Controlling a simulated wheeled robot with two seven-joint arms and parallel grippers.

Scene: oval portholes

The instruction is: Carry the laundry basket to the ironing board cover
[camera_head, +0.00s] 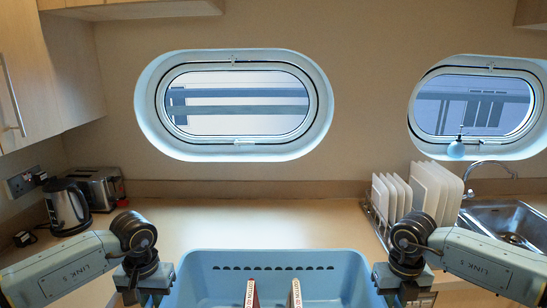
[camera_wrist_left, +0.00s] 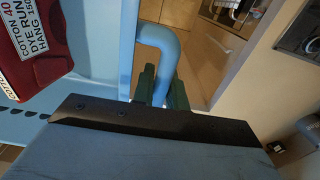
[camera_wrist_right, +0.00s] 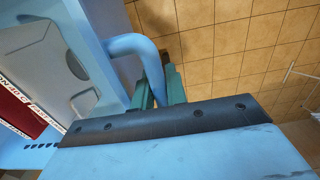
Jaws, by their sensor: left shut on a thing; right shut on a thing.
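The light-blue laundry basket (camera_head: 215,262) is at the bottom centre of the head view, between my two arms. My left gripper (camera_wrist_left: 158,88) is shut on the basket's tubular left handle (camera_wrist_left: 160,38). My right gripper (camera_wrist_right: 160,88) is shut on its right handle (camera_wrist_right: 135,45). The basket's lower part is cut off in the head view. I cannot make out an ironing board cover in any view.
A wooden counter (camera_head: 250,220) lies ahead, mostly clear in the middle. A kettle (camera_head: 67,207) and a toaster (camera_head: 98,187) stand at left. A rack of white plates (camera_head: 400,198) and a sink (camera_head: 512,218) are at right. Brown floor tiles (camera_wrist_right: 225,50) show in the right wrist view.

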